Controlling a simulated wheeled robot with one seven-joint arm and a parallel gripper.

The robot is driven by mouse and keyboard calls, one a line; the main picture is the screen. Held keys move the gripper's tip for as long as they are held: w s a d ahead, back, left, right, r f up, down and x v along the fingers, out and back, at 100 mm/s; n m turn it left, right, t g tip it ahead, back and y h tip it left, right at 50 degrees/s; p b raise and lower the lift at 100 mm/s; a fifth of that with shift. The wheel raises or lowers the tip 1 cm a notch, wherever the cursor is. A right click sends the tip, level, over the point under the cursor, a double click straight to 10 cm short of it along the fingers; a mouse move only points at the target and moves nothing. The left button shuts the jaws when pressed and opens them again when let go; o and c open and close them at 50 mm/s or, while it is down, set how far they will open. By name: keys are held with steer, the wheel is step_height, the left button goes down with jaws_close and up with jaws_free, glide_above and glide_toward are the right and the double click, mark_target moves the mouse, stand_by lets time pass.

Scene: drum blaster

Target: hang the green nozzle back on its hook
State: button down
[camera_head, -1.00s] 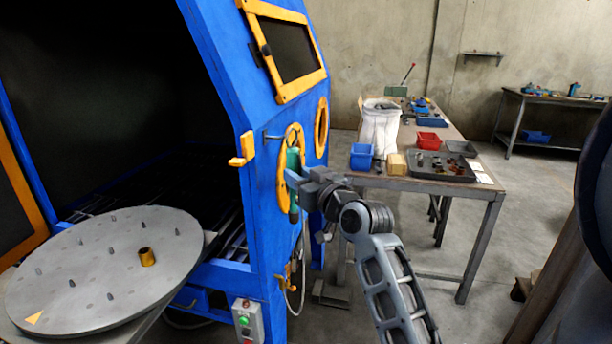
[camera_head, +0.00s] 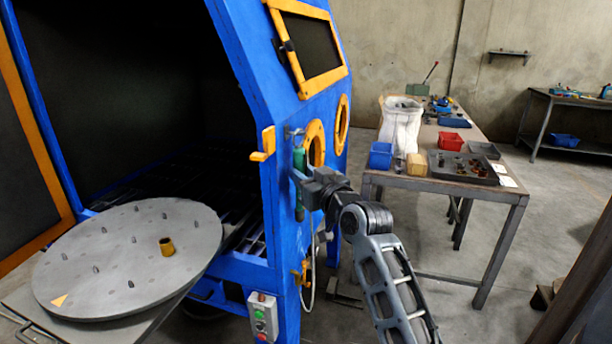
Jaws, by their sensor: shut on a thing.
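The green nozzle (camera_head: 299,160) is upright in my gripper (camera_head: 299,180), close to the front right post of the blue cabinet. My gripper is shut on the nozzle's middle; the fingers are small and partly hidden by the wrist. A small metal hook (camera_head: 293,132) sticks out of the cabinet side by the nozzle's top. I cannot tell whether the nozzle touches the hook. A pale hose (camera_head: 312,275) hangs below along the post.
The blue cabinet (camera_head: 283,225) has orange-rimmed ports and an orange latch (camera_head: 264,145). A round turntable (camera_head: 115,275) with pegs and a brass ring stands in front. A button box (camera_head: 263,316) sits low on the post. A workbench (camera_head: 450,187) with bins is at right.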

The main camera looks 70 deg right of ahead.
stand_by(0.4)
steer(key=c, duration=0.8)
jaws_free()
steer(key=shift+b+v, duration=0.8)
steer(key=shift+v, duration=3.1)
